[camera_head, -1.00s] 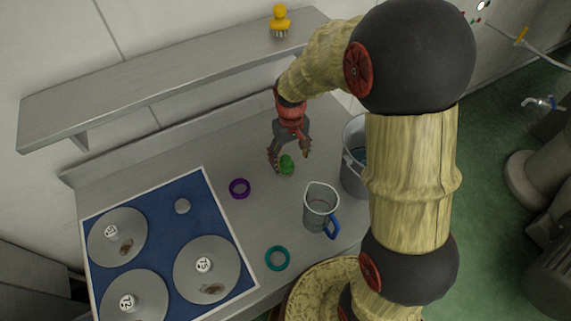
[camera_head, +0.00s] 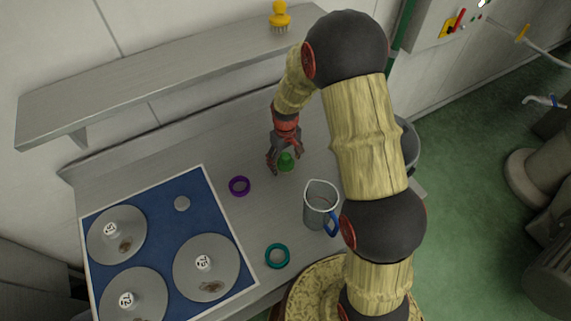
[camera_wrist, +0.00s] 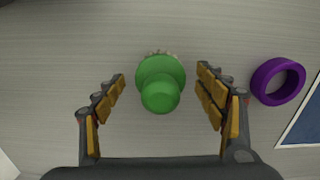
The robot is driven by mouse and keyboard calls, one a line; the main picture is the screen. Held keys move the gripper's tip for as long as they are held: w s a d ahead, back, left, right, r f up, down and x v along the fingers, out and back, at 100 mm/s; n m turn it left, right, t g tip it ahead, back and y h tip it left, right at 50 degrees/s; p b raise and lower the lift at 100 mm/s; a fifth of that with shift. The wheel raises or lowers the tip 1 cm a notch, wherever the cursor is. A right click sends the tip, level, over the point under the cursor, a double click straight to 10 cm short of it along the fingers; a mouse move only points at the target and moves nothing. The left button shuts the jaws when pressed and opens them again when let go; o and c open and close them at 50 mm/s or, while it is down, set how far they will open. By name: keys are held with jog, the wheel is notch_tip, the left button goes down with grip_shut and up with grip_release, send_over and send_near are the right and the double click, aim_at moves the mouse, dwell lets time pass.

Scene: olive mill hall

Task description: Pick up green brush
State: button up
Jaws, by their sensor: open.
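The green brush (camera_head: 286,160) stands on the grey metal worktop below the shelf. In the wrist view the green brush (camera_wrist: 160,83) shows its round knob toward the camera, with pale bristles at its far edge. My gripper (camera_head: 280,166) is open around the brush. In the wrist view my gripper (camera_wrist: 162,88) has one finger to the left and one to the right of the brush, with a gap on both sides and no visible contact.
A purple ring (camera_head: 240,186), a clear jug (camera_head: 319,203) with a blue handle and a teal ring (camera_head: 277,256) are nearby. A blue mat (camera_head: 180,212) with several grey discs lies left. A yellow brush (camera_head: 280,16) stands on the shelf (camera_head: 160,76) above. A metal bucket (camera_head: 411,145) is right.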

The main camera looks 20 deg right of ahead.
jog(key=shift+f, duration=0.55)
jog(key=shift+c, duration=0.8)
jog(key=c, duration=1.1)
jog(key=shift+r, duration=0.1)
jog(key=shift+c, duration=0.5)
